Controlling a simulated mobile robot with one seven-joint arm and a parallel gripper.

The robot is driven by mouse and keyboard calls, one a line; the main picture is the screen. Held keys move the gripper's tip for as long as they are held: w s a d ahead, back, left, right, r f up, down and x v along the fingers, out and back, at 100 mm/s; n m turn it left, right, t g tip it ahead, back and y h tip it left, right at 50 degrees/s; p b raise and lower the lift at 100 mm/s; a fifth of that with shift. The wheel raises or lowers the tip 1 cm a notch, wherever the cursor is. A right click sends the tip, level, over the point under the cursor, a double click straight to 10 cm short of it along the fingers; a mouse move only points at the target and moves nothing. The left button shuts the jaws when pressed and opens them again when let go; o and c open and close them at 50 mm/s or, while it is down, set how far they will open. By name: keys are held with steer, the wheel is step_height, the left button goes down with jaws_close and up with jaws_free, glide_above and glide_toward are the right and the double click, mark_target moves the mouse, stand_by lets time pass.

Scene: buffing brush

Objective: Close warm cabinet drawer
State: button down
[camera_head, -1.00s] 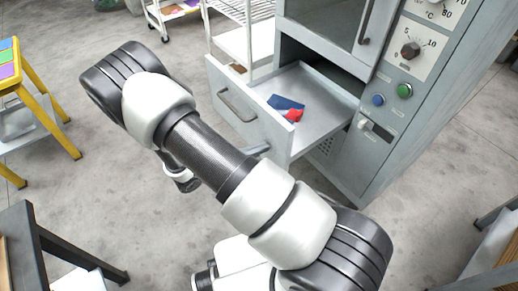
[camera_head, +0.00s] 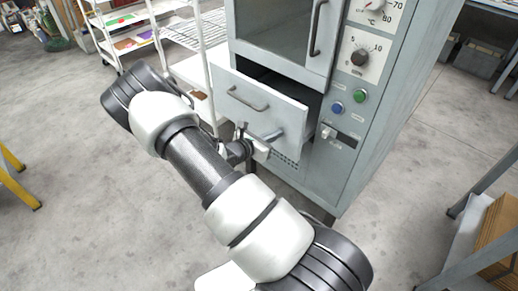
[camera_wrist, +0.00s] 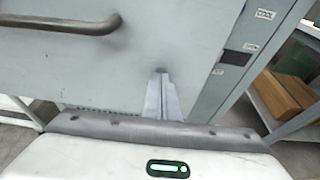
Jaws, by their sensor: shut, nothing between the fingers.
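The warm cabinet (camera_head: 345,160) is a tall grey unit with a glass-fronted door above and a drawer below. The drawer front (camera_head: 290,118) stands out a little from the cabinet body, so the drawer is partly open. Its dark curved handle (camera_head: 245,98) also shows in the wrist view (camera_wrist: 60,24). My gripper (camera_head: 265,145) is at the lower right part of the drawer front. In the wrist view its shut fingers (camera_wrist: 162,82) point at the flat panel (camera_wrist: 120,65) and seem to touch it. The drawer's contents are hidden.
Knobs and a green button (camera_head: 361,96) are on the cabinet's right side. A white wire rack (camera_head: 190,40) stands behind at left. A table with a cardboard box (camera_head: 497,235) is at lower right. The floor between is clear.

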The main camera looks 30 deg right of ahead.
steer(key=w+d, duration=0.1)
steer(key=d, duration=0.2)
steer(key=w+d+b, duration=0.1)
steer(key=d, duration=0.2)
steer(key=w+d, duration=0.1)
steer(key=d, duration=0.3)
steer(key=shift+w, duration=0.15)
steer(key=shift+w+d+r+b, duration=0.1)
steer(key=shift+d+r+b, duration=0.05)
steer(key=shift+d+b, duration=0.15)
steer(key=shift+r, duration=0.15)
steer(key=shift+a, duration=0.1)
steer(key=shift+a, duration=0.25)
steer(key=f+p+v, duration=0.1)
steer(key=p+v, duration=0.1)
steer(key=v, duration=1.1)
steer(key=shift+s+a+f+p, duration=0.25)
steer(key=shift+a+p, duration=0.1)
steer(key=shift+a, duration=0.15)
